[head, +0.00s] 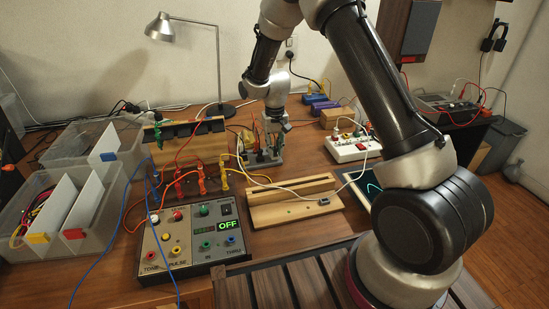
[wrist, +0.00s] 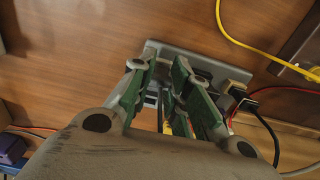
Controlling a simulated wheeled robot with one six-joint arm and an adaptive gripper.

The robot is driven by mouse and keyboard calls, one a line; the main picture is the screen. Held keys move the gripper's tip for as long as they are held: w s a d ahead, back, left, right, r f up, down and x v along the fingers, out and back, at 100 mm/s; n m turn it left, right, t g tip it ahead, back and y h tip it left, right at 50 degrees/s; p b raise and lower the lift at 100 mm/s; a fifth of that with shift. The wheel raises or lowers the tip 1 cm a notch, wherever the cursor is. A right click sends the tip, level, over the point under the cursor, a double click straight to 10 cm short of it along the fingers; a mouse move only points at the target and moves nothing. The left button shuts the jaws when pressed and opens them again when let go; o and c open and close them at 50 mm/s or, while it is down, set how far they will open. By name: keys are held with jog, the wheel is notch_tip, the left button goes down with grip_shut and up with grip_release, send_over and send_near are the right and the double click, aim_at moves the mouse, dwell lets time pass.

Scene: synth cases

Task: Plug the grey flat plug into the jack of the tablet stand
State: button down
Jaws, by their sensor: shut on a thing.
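The tablet stand (head: 265,213) is a light wooden block with a long slot and a small green light, in the middle of the table in the head view. A small dark grey plug-like piece (head: 324,201) sits at its right front, with a pale cable reaching it. I cannot tell whether this is the grey flat plug or the jack. My gripper (head: 268,141) is behind the stand, over a grey box (head: 262,158). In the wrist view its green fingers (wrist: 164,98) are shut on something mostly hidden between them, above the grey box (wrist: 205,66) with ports.
A control panel (head: 192,236) reading OFF stands at front left, with clear bins (head: 98,215) beyond it. A white power strip (head: 352,148) and a dark tablet (head: 358,187) lie at right. Loose cables cross the table. A black plug (wrist: 246,103) sits beside my fingers.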

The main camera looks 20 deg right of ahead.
jog(key=shift+r, duration=0.15)
jog(key=shift+r, duration=1.7)
